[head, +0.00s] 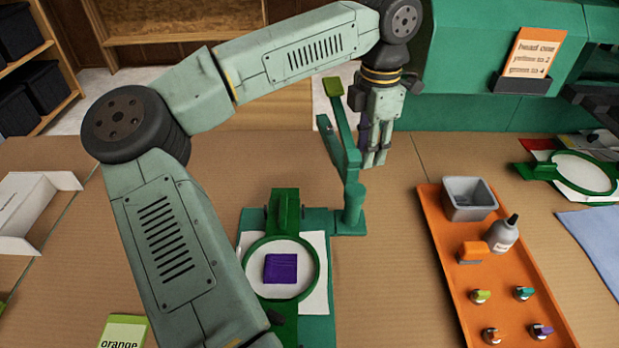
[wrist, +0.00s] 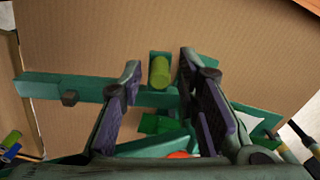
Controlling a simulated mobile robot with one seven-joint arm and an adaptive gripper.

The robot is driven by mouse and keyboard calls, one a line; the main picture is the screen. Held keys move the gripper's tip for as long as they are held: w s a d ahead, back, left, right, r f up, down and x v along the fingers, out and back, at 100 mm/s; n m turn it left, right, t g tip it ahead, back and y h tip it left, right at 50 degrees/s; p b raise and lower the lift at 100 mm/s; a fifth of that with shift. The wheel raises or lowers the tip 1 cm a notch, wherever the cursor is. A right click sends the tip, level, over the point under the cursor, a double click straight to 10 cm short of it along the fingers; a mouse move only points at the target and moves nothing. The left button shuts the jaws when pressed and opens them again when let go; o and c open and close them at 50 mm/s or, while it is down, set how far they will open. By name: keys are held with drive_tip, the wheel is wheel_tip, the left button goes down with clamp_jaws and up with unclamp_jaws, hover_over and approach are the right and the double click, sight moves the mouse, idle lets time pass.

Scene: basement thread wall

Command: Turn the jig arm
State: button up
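The jig arm (head: 344,135) is a dark green bar rising from a round post (head: 353,205) on the table. It has a lighter yellow-green end (head: 333,87). My gripper (head: 375,160) hangs just right of the jig arm, fingers pointing down. In the wrist view, my gripper (wrist: 160,62) is open, with a gap between its dark purple-padded fingers. A yellow-green cylinder (wrist: 160,72) shows in that gap, on a green bar (wrist: 60,88) crossing the view. I see no finger touching the cylinder. I cannot tell how far below the fingertips it is.
A green hoop (head: 317,268) holds white cloth with a purple patch (head: 281,268) in front of the post. An orange tray (head: 455,290) with a grey bin, a bottle and several spools stands at right. A green machine (head: 500,85) stands behind. Bare table lies between post and tray.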

drive_tip(key=shift+r, duration=0.15)
wheel_tip(320, 180, up, 6)
drive_tip(key=p, duration=0.4)
idle(0.7)
